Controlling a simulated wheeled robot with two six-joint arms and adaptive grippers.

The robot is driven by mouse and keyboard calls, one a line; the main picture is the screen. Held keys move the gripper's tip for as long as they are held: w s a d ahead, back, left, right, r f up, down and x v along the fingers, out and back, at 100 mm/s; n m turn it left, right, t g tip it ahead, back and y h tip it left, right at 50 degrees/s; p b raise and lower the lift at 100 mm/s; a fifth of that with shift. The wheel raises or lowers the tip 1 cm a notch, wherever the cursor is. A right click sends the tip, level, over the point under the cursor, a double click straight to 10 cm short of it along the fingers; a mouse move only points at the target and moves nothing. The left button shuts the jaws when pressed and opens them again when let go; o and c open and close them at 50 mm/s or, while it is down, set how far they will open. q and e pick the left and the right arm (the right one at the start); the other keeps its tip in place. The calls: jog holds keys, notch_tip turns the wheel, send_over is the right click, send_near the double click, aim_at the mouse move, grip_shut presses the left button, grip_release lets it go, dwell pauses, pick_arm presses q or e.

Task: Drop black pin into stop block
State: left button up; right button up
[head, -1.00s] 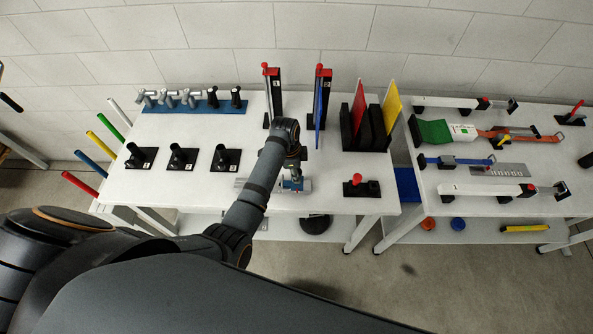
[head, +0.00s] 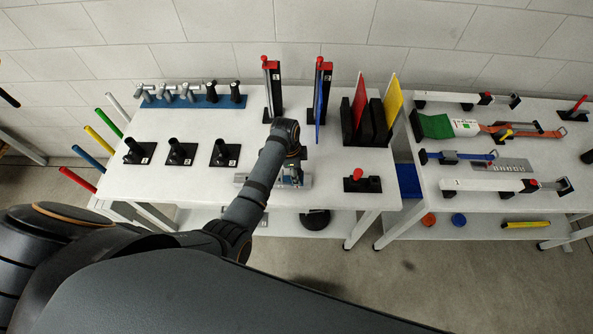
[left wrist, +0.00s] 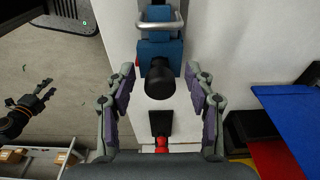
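A black round-topped pin (left wrist: 160,82) stands between the fingers of my left gripper (left wrist: 160,88) in the left wrist view, at the end of a blue block (left wrist: 155,48) with a metal handle. The fingers are spread, with gaps on both sides of the pin. In the head view, my left gripper is over the grey-and-blue fixture (head: 291,178) and mostly hidden by my arm. How deep the pin sits is hidden. A black block (head: 373,184) with a red knob (head: 357,174) stands to the right. My right gripper (left wrist: 48,89) shows open at the left wrist view's edge, over the floor.
Several black stands (head: 180,153) are at the left of the table. A blue rack (head: 200,102) lies behind them. Upright red-topped posts (head: 272,85) and coloured panels (head: 393,100) stand at the back. A second table (head: 480,205) is at the right.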

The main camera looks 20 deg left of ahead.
pick_arm(q)
jog(key=shift+r, duration=0.2)
notch_tip(320, 180, up, 12)
jog(key=a, duration=0.1)
jog(key=shift+s+a+f, duration=0.2)
jog(key=shift+s+a, duration=0.1)
